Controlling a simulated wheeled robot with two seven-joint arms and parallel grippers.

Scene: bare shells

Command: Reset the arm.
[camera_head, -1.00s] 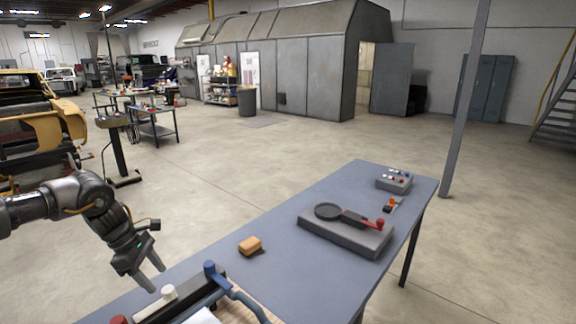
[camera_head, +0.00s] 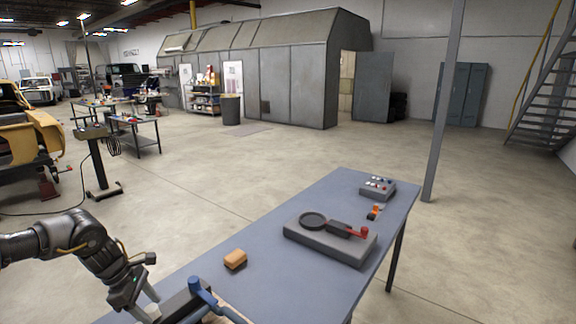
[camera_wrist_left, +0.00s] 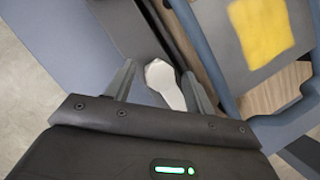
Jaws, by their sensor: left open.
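My left gripper (camera_head: 145,303) is at the lower left of the head view, low at the near end of the blue-grey table (camera_head: 300,230). It also shows in the left wrist view (camera_wrist_left: 160,78), with its two fingers apart. A white knob-like end (camera_wrist_left: 165,82) lies between the fingers in that view; I cannot tell whether they touch it. Beside the gripper is a dark bar-like fixture with a blue-topped lever (camera_head: 195,284). The task names no object. My right gripper is not in view.
An orange-brown block (camera_head: 235,259) lies mid-table. Beyond it are a grey base with a round dish and red-knobbed arm (camera_head: 330,240), a small orange item (camera_head: 373,212) and a button box (camera_head: 378,187). A yellow patch (camera_wrist_left: 262,30) shows beside a blue-grey frame (camera_wrist_left: 220,75).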

